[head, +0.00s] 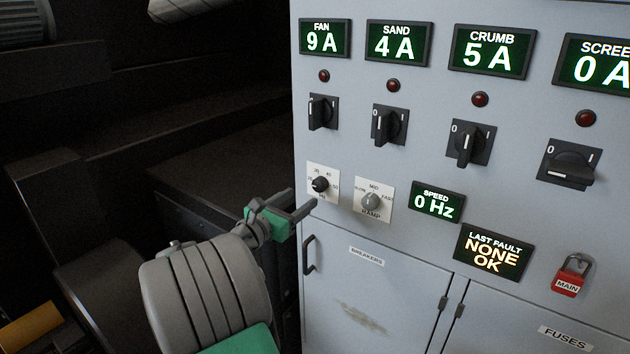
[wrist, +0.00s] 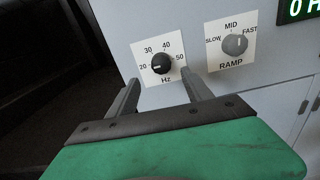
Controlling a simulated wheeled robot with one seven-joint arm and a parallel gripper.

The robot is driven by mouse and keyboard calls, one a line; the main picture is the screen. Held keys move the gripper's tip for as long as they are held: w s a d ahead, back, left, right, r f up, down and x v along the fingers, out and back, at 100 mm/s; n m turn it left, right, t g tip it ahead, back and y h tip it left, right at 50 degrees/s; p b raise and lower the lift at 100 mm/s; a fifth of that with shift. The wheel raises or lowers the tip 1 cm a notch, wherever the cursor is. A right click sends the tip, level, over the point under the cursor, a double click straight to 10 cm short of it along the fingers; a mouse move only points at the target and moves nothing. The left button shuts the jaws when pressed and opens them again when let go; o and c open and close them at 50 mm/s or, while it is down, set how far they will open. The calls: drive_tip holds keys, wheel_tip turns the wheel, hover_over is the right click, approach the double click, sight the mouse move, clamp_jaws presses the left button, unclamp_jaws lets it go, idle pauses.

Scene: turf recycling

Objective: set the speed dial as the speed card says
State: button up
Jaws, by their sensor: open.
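The speed dial (head: 320,185) is a small black knob on a white plate marked in Hz, at the cabinet's left edge in the head view. In the wrist view the dial (wrist: 161,64) has marks 20, 30, 40 and 50 around it; its pale pointer mark seems to face the 20 side. My gripper (head: 303,198) is open and empty, its fingers just in front of the plate. In the wrist view my gripper (wrist: 160,80) has one finger on each side below the dial, apart from the knob. The speed display (head: 437,202) reads 0 Hz. I see no speed card.
The ramp dial (head: 371,201) is close to the right of the speed dial. Above are rotary switches, including the fan switch (head: 322,112), with red lamps and ammeter displays. A breaker door handle (head: 309,255) sticks out below. A red padlock (head: 573,276) hangs at right.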

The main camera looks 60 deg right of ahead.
sight(317, 186)
drive_tip(key=d, duration=0.2)
drive_tip(key=s+d+p, duration=0.1)
drive_tip(key=d, duration=0.4)
drive_tip(key=shift+s+d+r, duration=0.2)
drive_tip(key=shift+s+d, duration=0.05)
drive_tip(key=shift+d, duration=0.15)
drive_tip(key=shift+c, duration=0.5)
clamp_jaws()
